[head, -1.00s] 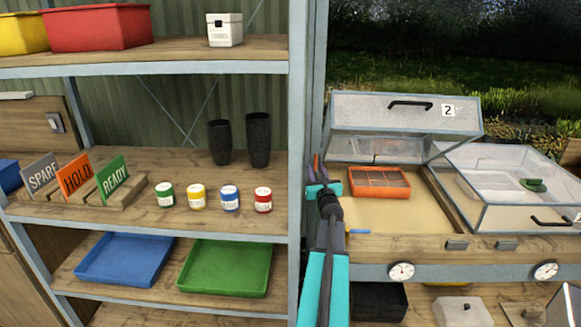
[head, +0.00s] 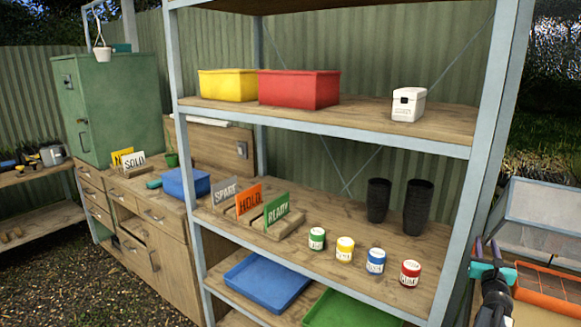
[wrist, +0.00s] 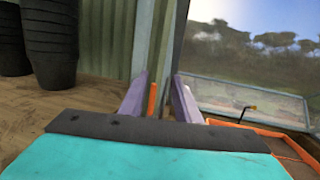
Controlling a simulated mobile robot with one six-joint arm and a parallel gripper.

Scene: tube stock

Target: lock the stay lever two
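My gripper (head: 488,247) is at the right edge of the head view, in front of the shelf's right post and left of the orange tray (head: 545,290). In the wrist view its two purple fingers (wrist: 160,95) stand apart with a gap and hold nothing I can make out. The raised clear lid (head: 540,205) is partly cut off at the right. In the wrist view a small dark lever-like piece with a yellowish tip (wrist: 246,112) stands behind the orange tray (wrist: 265,128); I cannot tell if it is the stay lever two, or whether it is locked.
A shelf post (head: 485,150) stands close to my gripper. Black pots (head: 418,208) and small coloured jars (head: 376,262) stand on the shelf. A blue tray (head: 268,280) and a green tray (head: 345,310) lie below. A green cabinet (head: 110,110) is at far left.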

